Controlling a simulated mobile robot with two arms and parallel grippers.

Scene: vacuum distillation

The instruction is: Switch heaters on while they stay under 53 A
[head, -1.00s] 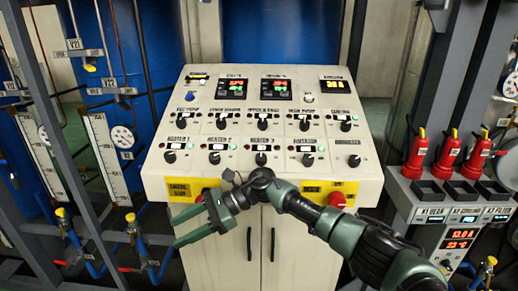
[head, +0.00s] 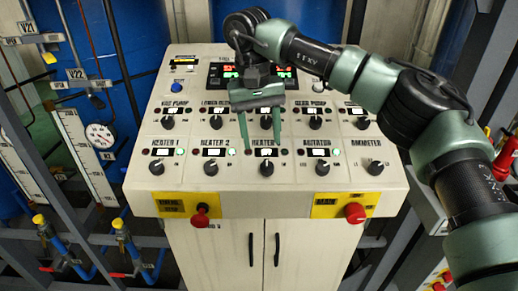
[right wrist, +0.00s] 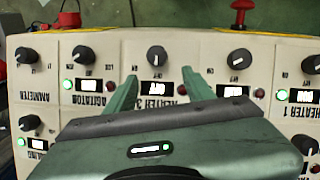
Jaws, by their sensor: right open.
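The sloped control panel (head: 180,110) carries a lower row of black knobs: heater 1 (head: 157,168), heater 2 (head: 211,168) and heater 3 (head: 267,168). Green lamps shine beside heaters 1 and 2. My right gripper (head: 262,146) is open and empty above the heater 3 label. In the right wrist view, upside down, its fingers straddle the heater 3 display, with the heater 3 knob (right wrist: 157,57) just beyond the tips and untouched. That display seems to read OFF; a finger hides its green lamp. The ammeter knob (head: 375,167) is at the right. No current reading is legible. My left gripper is out of view.
The agitator knob (head: 321,168) sits right of heater 3, with a green lamp lit. Red buttons (head: 355,213) and (head: 200,216) stick out of the panel's front. My right arm covers the panel's upper right. Pipes and valves stand at the left.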

